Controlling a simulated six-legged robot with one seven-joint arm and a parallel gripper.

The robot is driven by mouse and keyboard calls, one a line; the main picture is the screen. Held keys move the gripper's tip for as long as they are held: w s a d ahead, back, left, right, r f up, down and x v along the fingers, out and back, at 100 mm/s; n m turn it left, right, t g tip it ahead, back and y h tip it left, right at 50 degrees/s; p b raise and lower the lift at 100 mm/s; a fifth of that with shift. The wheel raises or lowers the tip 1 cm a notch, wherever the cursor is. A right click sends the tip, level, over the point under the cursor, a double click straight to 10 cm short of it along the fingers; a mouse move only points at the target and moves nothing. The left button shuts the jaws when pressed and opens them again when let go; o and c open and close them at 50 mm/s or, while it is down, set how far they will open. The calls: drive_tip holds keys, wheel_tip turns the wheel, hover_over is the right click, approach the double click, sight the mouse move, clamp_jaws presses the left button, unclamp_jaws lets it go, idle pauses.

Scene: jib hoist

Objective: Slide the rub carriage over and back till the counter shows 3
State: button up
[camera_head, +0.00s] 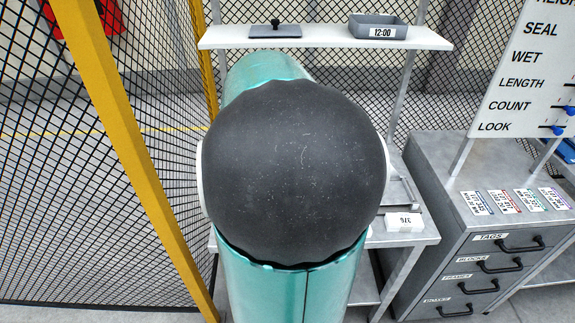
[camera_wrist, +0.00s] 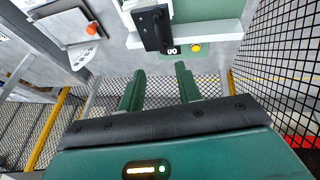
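In the wrist view a black block-like handle (camera_wrist: 152,28), which looks like the rub carriage's grip, stands on a pale machine beyond my fingertips. A small dark counter display (camera_wrist: 172,50) beside it appears to read 00. My gripper (camera_wrist: 157,76) has two green fingers spread apart with nothing between them. The handle lies ahead of the fingers, apart from them. In the head view my own arm covers the middle, hiding the gripper, the carriage and the counter.
A yellow button (camera_wrist: 196,47) is beside the counter. A plate with an orange knob (camera_wrist: 91,28) lies at upper left. In the head view are a shelf (camera_head: 330,38) with a 12:00 tray (camera_head: 378,27), a drawer cabinet (camera_head: 480,265), and mesh fence with a yellow post (camera_head: 130,150) at left.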

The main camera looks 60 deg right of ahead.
drive_tip(key=x, duration=1.3)
drive_tip(key=shift+s, duration=0.15)
drive_tip(key=shift+a, duration=0.1)
drive_tip(key=shift+r, duration=0.1)
clamp_jaws()
